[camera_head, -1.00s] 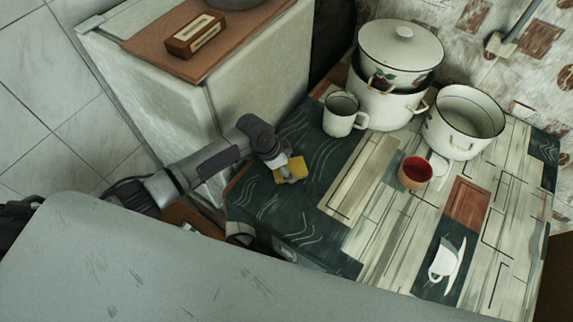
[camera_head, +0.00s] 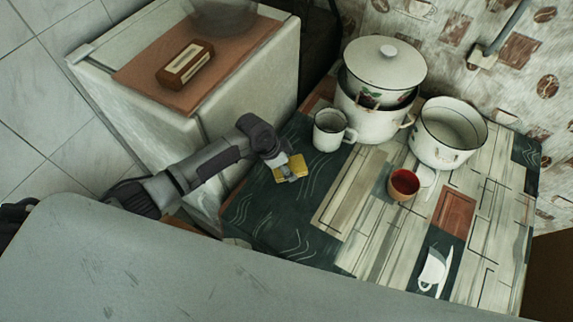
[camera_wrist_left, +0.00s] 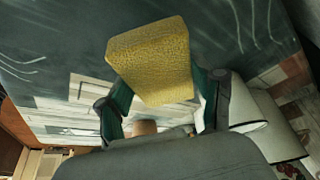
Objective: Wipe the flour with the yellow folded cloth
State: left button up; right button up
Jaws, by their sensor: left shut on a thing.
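The yellow folded cloth (camera_head: 299,173) is a thick yellow block over the dark left part of the patterned table (camera_head: 405,215). My left gripper (camera_head: 286,171) is shut on it. In the left wrist view the cloth (camera_wrist_left: 152,60) sticks out from between the two fingers of the gripper (camera_wrist_left: 163,98). I cannot tell whether the cloth touches the table. I cannot make out flour; pale wavy lines show on the dark panels. My right gripper is not in view.
A white mug (camera_head: 329,132) stands close beyond the cloth. Behind it are a lidded enamel pot (camera_head: 372,120) and an open pot (camera_head: 440,148). A red-brown cup (camera_head: 403,186) stands mid-table. A white cabinet (camera_head: 250,80) borders the left. The front table area is clear.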

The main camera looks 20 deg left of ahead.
pick_arm(q)
notch_tip(320, 180, up, 3)
jog(key=shift+w+f+p, duration=0.1)
jog(key=shift+f+p, duration=0.1)
jog(key=shift+p, duration=0.75)
jog(key=shift+r, duration=0.1)
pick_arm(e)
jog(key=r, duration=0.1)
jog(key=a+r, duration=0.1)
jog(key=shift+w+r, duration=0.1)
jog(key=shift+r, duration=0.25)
